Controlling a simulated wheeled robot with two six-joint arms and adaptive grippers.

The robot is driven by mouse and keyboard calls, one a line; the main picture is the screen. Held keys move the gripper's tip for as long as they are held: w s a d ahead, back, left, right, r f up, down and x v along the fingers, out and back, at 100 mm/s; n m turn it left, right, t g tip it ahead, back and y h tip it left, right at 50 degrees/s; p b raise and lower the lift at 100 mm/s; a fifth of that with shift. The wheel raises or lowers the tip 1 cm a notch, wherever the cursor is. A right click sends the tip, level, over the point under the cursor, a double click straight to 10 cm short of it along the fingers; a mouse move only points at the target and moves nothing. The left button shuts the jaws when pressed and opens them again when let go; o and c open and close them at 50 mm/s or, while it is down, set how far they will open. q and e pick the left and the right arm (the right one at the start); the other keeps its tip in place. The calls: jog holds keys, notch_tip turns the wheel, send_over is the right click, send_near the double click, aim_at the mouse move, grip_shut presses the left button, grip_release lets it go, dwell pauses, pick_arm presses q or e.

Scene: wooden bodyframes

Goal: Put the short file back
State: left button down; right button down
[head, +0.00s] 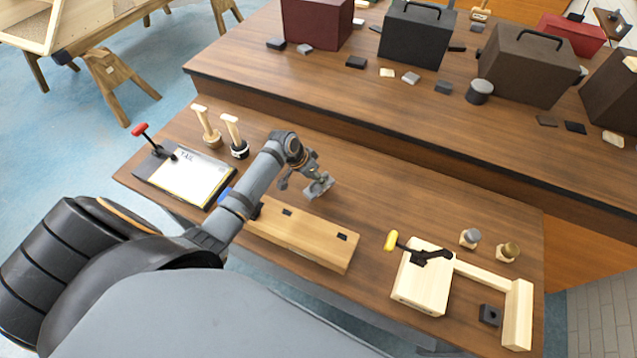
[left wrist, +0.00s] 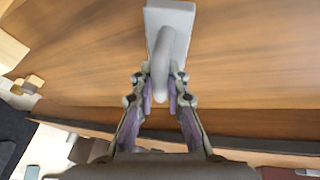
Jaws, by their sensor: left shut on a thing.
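My left gripper (head: 313,178) is above the near table, shut on a grey tool (head: 320,190). In the left wrist view the fingertips (left wrist: 160,90) close on both sides of the grey tool's rounded bent handle, and its flat plate (left wrist: 172,18) extends beyond them. I cannot tell for sure whether this is the short file. My right gripper is not in view.
A clipboard-like board (head: 190,178) with a red-knobbed clamp lies left. Two pale-handled tools (head: 207,128) stand behind it. A wooden jig (head: 424,280) with a yellow-knobbed clamp is at right, near two small knobs. Boxes stand on the back bench (head: 400,100). The table's middle right is clear.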

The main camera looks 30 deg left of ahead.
aim_at(315, 190)
pick_arm(q)
jog(key=shift+s+f, duration=0.15)
jog(key=shift+f, duration=1.3)
jog(key=c, duration=1.4)
grip_release()
jog(key=shift+c, duration=0.2)
jog(key=shift+o, duration=0.4)
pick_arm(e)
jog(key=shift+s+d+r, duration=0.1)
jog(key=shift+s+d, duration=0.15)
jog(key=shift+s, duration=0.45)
